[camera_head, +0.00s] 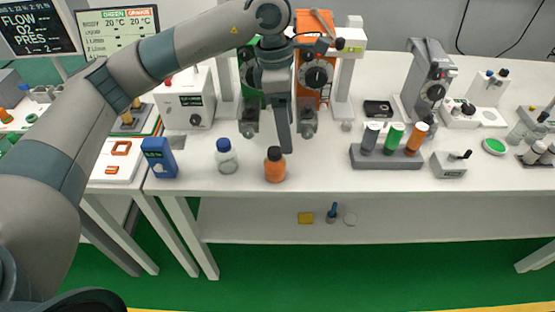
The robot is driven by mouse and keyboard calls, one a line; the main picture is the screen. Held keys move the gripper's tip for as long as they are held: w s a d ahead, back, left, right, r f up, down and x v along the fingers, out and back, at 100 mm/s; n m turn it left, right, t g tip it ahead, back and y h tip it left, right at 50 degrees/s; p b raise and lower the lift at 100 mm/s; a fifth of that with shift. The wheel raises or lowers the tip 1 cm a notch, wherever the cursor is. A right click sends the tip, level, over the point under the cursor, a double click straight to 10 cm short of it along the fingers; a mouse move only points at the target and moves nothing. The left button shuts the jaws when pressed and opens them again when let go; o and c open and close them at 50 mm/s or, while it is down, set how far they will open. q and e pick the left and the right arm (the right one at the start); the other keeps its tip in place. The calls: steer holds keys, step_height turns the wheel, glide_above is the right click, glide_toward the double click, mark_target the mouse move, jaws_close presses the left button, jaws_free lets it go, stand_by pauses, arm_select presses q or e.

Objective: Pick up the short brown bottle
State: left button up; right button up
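A short brown-orange bottle (275,170) with a dark cap stands upright near the front edge of the white table (330,172). My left arm comes in from the left, and my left gripper (285,148) points down just above and behind the bottle's cap, slightly to its right. The gripper's fingers show edge-on as one grey piece, so their opening is hidden. I cannot tell whether the gripper touches the bottle. My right gripper is not in view.
A clear bottle with a blue cap (226,157) stands left of the brown bottle, and a blue box (159,158) is farther left. A grey rack (386,158) with several coloured cylinders is to the right. An orange-and-grey machine (314,62) stands behind.

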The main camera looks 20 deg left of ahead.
mark_target(271, 150)
arm_select(q)
steer(key=shift+t+y, duration=0.3)
steer(key=shift+y, duration=0.6)
steer(key=a, duration=0.1)
steer(key=w+a+r, duration=0.1)
steer(key=a, duration=0.1)
steer(key=w+a, duration=0.1)
steer(key=shift+a+r, duration=0.15)
steer(key=shift+r, duration=0.25)
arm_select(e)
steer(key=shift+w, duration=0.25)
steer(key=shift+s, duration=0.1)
arm_select(q)
steer(key=shift+f, duration=0.15)
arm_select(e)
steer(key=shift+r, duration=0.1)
